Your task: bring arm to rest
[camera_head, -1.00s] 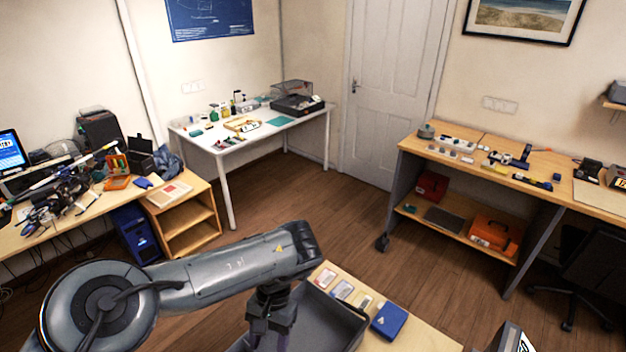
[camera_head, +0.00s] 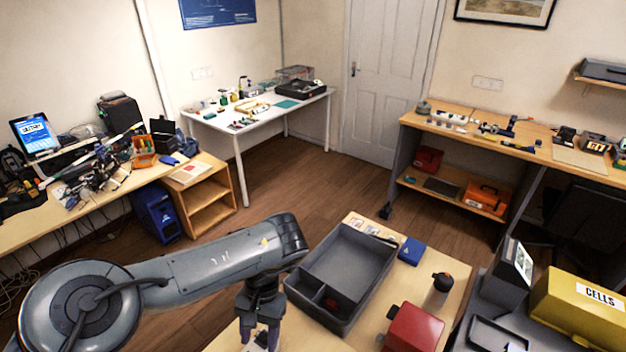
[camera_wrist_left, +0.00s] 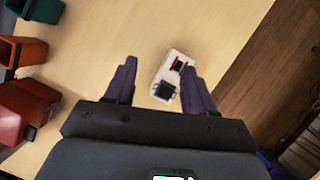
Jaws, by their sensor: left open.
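My left arm comes in from the left in the head view. My left gripper (camera_head: 260,335) points down over the light wooden table (camera_head: 322,343), left of the grey tray. In the left wrist view the gripper (camera_wrist_left: 160,85) has its two dark fingers spread apart. A small white device (camera_wrist_left: 172,78) with a black part and red wires lies on the table. It shows between the fingers, close to the right one, and nothing is gripped. My right gripper is not in view.
The grey divided tray (camera_head: 370,287) stands right of the gripper. A yellow CELLS box (camera_head: 585,305) is at right. The wrist view shows orange (camera_wrist_left: 22,52) and green (camera_wrist_left: 38,10) bins.

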